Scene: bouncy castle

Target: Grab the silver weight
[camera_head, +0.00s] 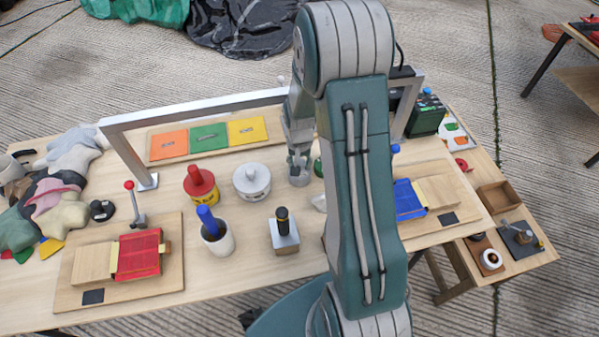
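A pale silver-grey round weight (252,183) with a knob on top and a dark-lettered side stands upright on the wooden table, left of the picture's middle. A red round weight (201,187) with a yellow band stands just left of it. My gripper (298,172) hangs down to the right of the silver weight, apart from it. It is small and partly merged with grey shapes, so I cannot tell whether its fingers are open or shut. My arm covers the middle right of the table.
A metal frame (215,108) spans the table behind the weights. A white cup (217,239) with a blue item and a metal block (285,238) with a black handle stand in front. A board with a red box (139,255) lies left; a blue box (409,200) is right.

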